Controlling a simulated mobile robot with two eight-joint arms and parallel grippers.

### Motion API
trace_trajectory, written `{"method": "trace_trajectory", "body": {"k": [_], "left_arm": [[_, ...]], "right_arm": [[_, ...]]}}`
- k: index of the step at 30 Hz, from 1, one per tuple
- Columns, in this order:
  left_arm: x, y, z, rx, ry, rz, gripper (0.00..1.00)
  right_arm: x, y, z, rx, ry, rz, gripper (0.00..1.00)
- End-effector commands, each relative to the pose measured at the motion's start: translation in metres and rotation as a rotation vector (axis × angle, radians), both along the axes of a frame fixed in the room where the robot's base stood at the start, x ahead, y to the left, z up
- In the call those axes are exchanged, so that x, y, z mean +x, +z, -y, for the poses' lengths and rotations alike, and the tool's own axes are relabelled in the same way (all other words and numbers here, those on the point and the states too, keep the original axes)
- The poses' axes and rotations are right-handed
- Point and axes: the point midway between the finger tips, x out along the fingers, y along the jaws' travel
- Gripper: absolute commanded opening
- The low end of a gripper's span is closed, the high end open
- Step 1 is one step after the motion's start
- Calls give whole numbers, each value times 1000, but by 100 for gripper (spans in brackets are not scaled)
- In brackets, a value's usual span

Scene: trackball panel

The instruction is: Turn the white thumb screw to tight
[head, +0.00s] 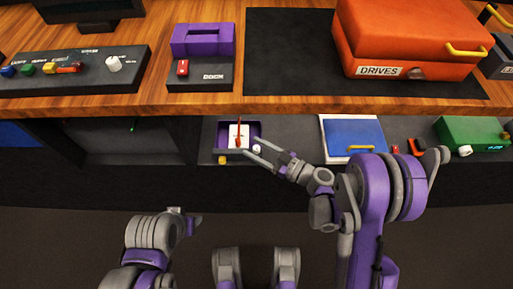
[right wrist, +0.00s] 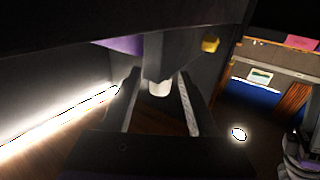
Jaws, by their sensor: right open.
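The white thumb screw (head: 257,149) is on the front of a dark unit with a purple-lined recess (head: 222,131) on the lower shelf. In the right wrist view the white screw (right wrist: 160,87) sticks out between my fingers, with visible gaps on both sides. My right gripper (head: 250,147) is open around it; it also shows in the right wrist view (right wrist: 156,98). I cannot tell whether a finger touches the screw. My left arm's end (head: 188,221) is low and away from the shelf; its fingers do not show clearly.
A yellow knob (head: 222,160) sits left of the screw on the same unit. A red lever (head: 238,136) stands before a white card in the recess. A blue-lidded box (head: 352,136) is to the right. The wooden upper shelf edge (head: 300,106) overhangs the lower shelf.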

Motion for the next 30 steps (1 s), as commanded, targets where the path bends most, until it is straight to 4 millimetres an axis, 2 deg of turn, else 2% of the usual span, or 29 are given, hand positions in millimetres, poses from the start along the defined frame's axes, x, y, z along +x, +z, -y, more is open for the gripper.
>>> {"method": "trace_trajectory", "body": {"k": [5, 15, 30], "left_arm": [[0, 0, 0, 0, 0, 0, 50], [0, 0, 0, 0, 0, 0, 50], [1, -4, 0, 0, 0, 0, 50]], "right_arm": [[0, 0, 0, 0, 0, 0, 59], [0, 0, 0, 0, 0, 0, 0], [-1, -1, -1, 0, -64, 0, 0]]}}
